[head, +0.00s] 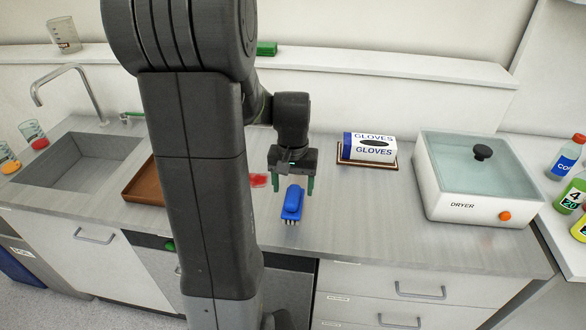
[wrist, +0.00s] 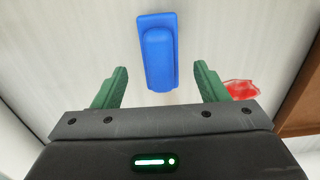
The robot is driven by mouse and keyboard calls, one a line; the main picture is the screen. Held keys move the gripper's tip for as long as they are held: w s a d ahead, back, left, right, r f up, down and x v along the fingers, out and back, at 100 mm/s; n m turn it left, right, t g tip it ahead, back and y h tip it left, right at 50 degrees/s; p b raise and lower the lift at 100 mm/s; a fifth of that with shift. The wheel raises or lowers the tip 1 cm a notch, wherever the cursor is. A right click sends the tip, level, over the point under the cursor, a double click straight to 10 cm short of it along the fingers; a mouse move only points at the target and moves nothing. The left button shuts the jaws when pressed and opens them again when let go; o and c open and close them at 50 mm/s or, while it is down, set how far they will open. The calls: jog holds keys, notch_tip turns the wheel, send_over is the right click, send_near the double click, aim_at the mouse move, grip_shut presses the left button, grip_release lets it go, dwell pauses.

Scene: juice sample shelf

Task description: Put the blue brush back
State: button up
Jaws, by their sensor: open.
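The blue brush (head: 292,203) lies on the grey counter near its front edge, bristles toward the front. It also shows in the wrist view (wrist: 158,52), ahead of my gripper and roughly centred between the fingers. My gripper (head: 293,187) is open and empty, with green fingers pointing down above the counter, close to the brush. In the wrist view the two green fingers (wrist: 159,84) stand apart, and the brush lies beyond their tips. I cannot tell the exact height of the fingertips over the brush.
A red spill (head: 258,180) lies left of the brush. A brown tray (head: 140,183) sits beside the sink (head: 70,165), partly behind my arm. A gloves box (head: 369,147) and a dryer (head: 476,190) stand to the right. A green item (head: 267,48) rests on the back shelf (head: 400,68).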

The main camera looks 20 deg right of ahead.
aim_at(293, 194)
notch_tip(293, 194, up, 6)
jog(key=shift+r, duration=0.1)
dwell(0.4)
notch_tip(293, 194, down, 13)
jog(key=shift+f, duration=0.1)
notch_tip(293, 194, up, 2)
jog(key=shift+r, duration=0.55)
